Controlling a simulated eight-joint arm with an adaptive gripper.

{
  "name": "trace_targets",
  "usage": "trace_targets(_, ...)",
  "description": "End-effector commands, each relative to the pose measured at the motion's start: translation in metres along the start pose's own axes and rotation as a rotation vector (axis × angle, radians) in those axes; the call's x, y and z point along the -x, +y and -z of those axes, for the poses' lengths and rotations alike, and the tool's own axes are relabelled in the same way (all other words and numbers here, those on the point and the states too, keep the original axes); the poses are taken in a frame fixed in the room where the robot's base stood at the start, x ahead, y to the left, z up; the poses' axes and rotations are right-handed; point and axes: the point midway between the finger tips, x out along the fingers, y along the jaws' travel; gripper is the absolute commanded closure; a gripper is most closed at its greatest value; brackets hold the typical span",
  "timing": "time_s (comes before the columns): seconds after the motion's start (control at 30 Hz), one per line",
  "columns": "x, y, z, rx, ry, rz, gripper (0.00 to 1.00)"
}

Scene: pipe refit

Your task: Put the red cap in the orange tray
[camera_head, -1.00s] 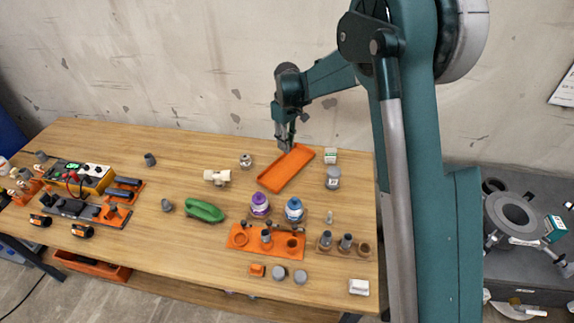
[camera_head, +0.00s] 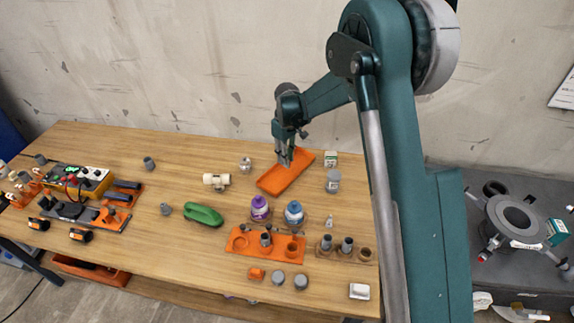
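The orange tray (camera_head: 271,184) lies on the back right part of the wooden table, tilted in the picture. My gripper (camera_head: 285,163) points down over the middle of the tray; its fingers are small here, and I cannot tell if they are open or hold anything. I cannot make out a red cap in the tray or at the fingertips. My fingers hide a small part of the tray.
A grey-lidded jar (camera_head: 333,181) and a small box (camera_head: 330,159) stand right of the tray. A purple bottle (camera_head: 260,209) and a blue bottle (camera_head: 294,213) stand in front. An orange fitting holder (camera_head: 236,256) and a small orange piece (camera_head: 256,273) lie nearer the front edge.

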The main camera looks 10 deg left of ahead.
Motion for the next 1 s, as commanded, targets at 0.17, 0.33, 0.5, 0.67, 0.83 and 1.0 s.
trace_targets(0.17,-0.005,0.000,0.000,0.000,0.000,0.000,0.87)
trace_targets(0.33,-0.023,0.000,0.000,0.000,0.000,0.000,0.87)
trace_targets(0.5,-0.036,0.000,0.000,0.000,0.000,0.000,0.87)
trace_targets(0.67,-0.037,0.000,0.000,0.000,0.000,0.000,0.87)
trace_targets(0.83,-0.038,0.000,0.000,0.000,0.000,0.000,0.87)
trace_targets(1.0,-0.041,0.000,0.000,0.000,0.000,0.000,0.81)
